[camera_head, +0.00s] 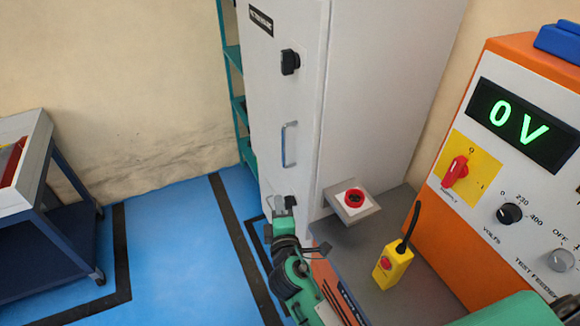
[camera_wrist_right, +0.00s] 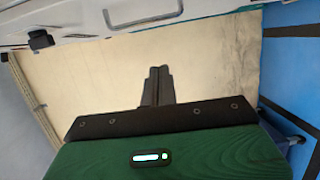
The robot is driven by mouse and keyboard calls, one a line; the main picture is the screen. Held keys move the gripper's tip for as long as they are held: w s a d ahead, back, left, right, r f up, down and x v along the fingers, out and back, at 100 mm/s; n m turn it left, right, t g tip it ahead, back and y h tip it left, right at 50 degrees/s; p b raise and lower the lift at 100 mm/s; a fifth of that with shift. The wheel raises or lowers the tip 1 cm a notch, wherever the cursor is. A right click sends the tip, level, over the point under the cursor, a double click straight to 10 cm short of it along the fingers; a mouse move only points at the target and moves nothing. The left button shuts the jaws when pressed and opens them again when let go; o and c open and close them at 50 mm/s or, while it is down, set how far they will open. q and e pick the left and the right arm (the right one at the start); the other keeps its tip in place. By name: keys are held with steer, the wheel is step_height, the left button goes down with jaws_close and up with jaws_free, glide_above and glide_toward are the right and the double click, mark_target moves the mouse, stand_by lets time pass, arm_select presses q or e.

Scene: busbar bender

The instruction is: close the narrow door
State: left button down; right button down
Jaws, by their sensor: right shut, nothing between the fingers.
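The narrow door (camera_head: 268,110) is the tall white front panel of a grey-white cabinet. It carries a dark label at the top, a black knob (camera_head: 290,61) and an upright metal handle (camera_head: 289,144). I cannot tell whether a gap remains along its edge. My right gripper (camera_head: 284,203) is shut and empty, low in front of the door's bottom part, below the handle. Contact with the door cannot be told. In the right wrist view the shut fingers (camera_wrist_right: 158,84) point at the beige wall, with the handle (camera_wrist_right: 144,17) and knob (camera_wrist_right: 41,40) above. My left gripper is out of view.
A red button box (camera_head: 354,198) and a yellow pendant (camera_head: 392,264) are right of the door. An orange test panel (camera_head: 505,150) reads 0 V. A teal shelf (camera_head: 235,85) stands behind the cabinet. A blue cart (camera_head: 60,235) is at left. Blue floor (camera_head: 172,235) between is clear.

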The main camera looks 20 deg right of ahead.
steer(key=w+d+r+p, duration=0.1)
steer(key=w+d+p, duration=0.4)
steer(key=w, duration=0.5)
steer(key=shift+w+d+r, duration=0.15)
steer(key=shift+d+r, duration=0.1)
steer(key=shift+d, duration=0.1)
